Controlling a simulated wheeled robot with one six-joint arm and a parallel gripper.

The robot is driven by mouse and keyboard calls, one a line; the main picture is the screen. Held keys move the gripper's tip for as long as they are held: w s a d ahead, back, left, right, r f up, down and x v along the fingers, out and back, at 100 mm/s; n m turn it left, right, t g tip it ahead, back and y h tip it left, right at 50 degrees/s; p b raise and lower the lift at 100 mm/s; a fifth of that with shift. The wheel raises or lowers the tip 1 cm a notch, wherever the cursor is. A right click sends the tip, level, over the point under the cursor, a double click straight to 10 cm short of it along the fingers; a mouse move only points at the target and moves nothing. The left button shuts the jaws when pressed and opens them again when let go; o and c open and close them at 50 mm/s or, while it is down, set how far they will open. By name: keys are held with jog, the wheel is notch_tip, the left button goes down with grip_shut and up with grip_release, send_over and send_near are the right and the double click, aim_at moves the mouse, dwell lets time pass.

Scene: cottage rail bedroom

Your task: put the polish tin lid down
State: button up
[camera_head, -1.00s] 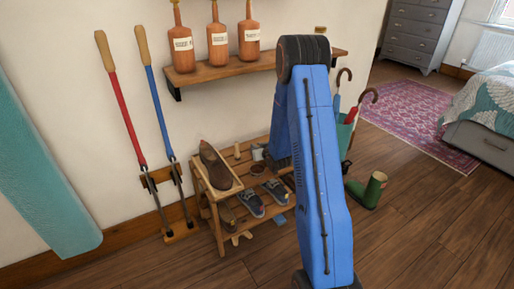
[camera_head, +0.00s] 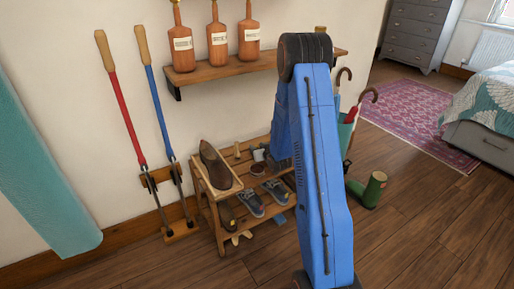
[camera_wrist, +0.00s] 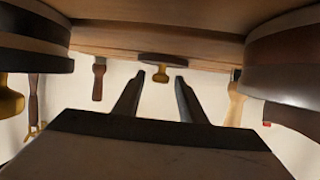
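The two dark fingers stand apart, with a visible gap on each side of the knob. The disc appears against the wooden surface (camera_wrist: 150,33), which fills the top of this view. In the head view, a small dark round tin (camera_head: 258,169) is on the wooden rack (camera_head: 238,184). My gripper is hidden there behind my blue arm.
In the wrist view, large round banded objects (camera_wrist: 33,40) crowd both sides, and brown (camera_wrist: 98,80) and tan (camera_wrist: 235,103) handles stand beyond. A green boot (camera_head: 374,189) stands right.

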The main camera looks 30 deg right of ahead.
jog(key=v, duration=1)
jog(key=shift+s+r, duration=0.1)
jog(key=shift+s, duration=0.1)
jog(key=s+a+r+g, duration=0.2)
jog(key=s+a+r, duration=0.3)
jog(key=s+r, duration=0.25)
jog(key=s+a+r+g, duration=0.3)
jog(key=s+a+r, duration=0.3)
jog(key=r, duration=0.3)
jog(key=s+a+r+g, duration=0.1)
jog(key=s+a+r, duration=0.1)
jog(key=s, duration=0.7)
jog(key=s+a+r+n+g+y, duration=0.1)
jog(key=s+a, duration=0.3)
jog(key=s, duration=0.5)
jog(key=s+a+r+g, duration=0.2)
jog(key=s+a+r, duration=0.1)
jog(key=s, duration=0.7)
jog(key=shift+a+r+y, duration=0.4)
jog(key=shift+r, duration=0.05)
